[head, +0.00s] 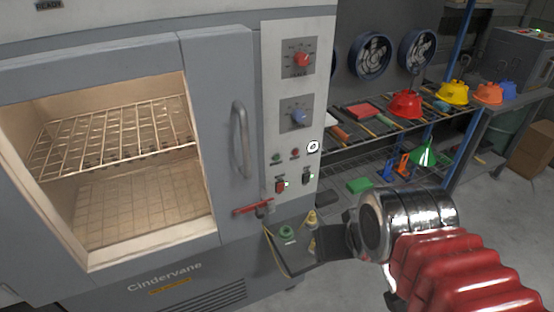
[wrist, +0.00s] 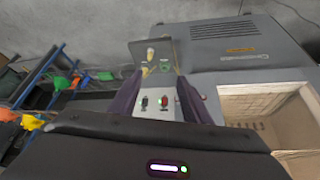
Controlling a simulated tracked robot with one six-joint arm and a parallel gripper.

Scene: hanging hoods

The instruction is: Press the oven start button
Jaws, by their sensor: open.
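The grey oven (head: 215,85) stands at left in the head view, with a pale control panel (head: 270,120) on its right. Low on the panel are a red switch (head: 280,186) and a dark switch (head: 307,177) with a green glint; their labels are unreadable. In the wrist view, which looks upside down, the red switch (wrist: 164,101) and the dark switch with green (wrist: 145,101) appear between the purple fingers. My gripper (wrist: 158,80) is open and empty. Its dark body (head: 342,240) is right of and below the panel in the head view; contact is not visible.
A tray (head: 296,260) with a green ring and yellow cones sits below the panel. A red lever (head: 253,208) and door handle (head: 240,140) stick out from the oven. A shelf (head: 390,125) with coloured hoods is at right.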

